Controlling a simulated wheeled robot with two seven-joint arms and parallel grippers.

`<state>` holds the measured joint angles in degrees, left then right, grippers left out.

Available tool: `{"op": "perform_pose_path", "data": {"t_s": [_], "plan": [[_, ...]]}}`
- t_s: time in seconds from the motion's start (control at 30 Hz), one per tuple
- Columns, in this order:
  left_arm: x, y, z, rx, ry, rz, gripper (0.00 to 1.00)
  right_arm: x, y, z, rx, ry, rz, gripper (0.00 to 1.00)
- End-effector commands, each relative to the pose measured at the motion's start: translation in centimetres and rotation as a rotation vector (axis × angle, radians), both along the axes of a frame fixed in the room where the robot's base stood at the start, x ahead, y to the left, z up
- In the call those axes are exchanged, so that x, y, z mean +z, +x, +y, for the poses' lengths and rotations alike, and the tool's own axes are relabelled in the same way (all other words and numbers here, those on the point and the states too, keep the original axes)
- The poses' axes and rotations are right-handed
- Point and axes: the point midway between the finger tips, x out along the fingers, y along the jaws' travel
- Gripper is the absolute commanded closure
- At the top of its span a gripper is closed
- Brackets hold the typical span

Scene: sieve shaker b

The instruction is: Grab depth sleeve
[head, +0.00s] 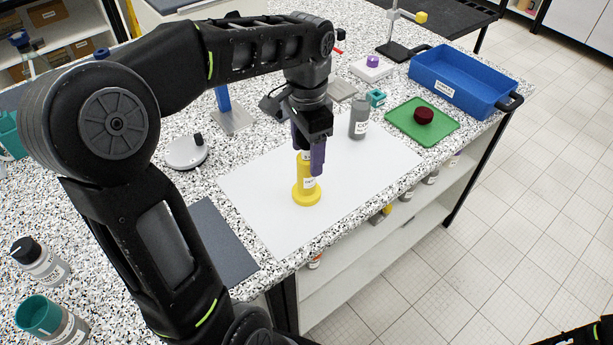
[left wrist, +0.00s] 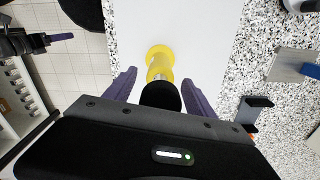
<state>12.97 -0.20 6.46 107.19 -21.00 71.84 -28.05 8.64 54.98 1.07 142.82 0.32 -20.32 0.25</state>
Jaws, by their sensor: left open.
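The depth sleeve, which I take to be the yellow flanged piece (head: 306,190), stands upright on the white sheet. It has a wide round base and a white label. My left gripper (head: 308,160) points down over its upper part, with purple fingers around it. In the left wrist view, the yellow piece (left wrist: 159,58) lies between the open fingers of my left gripper (left wrist: 159,76), with a gap on each side. A black round part hides its near end. My right gripper (left wrist: 60,37) shows at the upper left of that view; its jaw opening is unclear.
The white sheet (head: 370,165) is mostly clear. A grey bottle (head: 359,118) stands behind the yellow piece. A green tray (head: 421,122) with a dark red piece and a blue bin (head: 462,80) are at the right. A round white device (head: 186,152) is at the left.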

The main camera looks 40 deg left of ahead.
Motion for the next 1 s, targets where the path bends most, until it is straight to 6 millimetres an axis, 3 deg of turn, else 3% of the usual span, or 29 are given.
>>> {"op": "perform_pose_path", "data": {"t_s": [0.2, 0.77, 1.0], "plan": [[-2.1, 0.0, 0.0, 0.0, 0.0, 0.0, 0.36, 0.3, 0.0, 0.0, -0.001, -0.001, 0.001, 0.4], [-2.2, 0.0, 0.0, 0.0, 0.0, 0.0, 0.36, 0.3, 0.0, 0.0, -0.001, -0.001, 0.001, 0.4], [-2.2, 0.0, 0.0, 0.0, 0.0, 0.0, 0.54, 0.3, 0.0, 0.0, -0.001, -0.001, 0.001, 0.4]]}}
